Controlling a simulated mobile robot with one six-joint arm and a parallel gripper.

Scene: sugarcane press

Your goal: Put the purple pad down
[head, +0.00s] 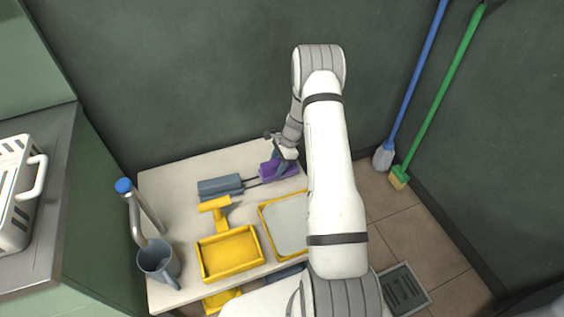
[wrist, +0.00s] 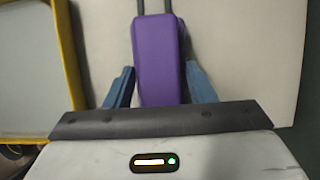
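The purple pad (head: 268,171) is a long block near the back right of the pale table (head: 165,181). In the wrist view the pad (wrist: 160,55) lies between my gripper's two blue fingers, which meet its sides near their tips. My gripper (head: 283,166) is shut on it. Two dark rods (wrist: 140,6) run from the pad's far end. In the head view they lead towards a blue-grey block (head: 220,187) on its left. The pad is close over or on the tabletop; I cannot tell which. My gripper hides part of it.
A yellow-rimmed tray (head: 264,217) and a yellow box (head: 229,273) stand in front. A grey-blue mug (head: 158,262) and blue-capped tube (head: 125,187) are at the left. The dark wall is close behind; bare table lies around the pad.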

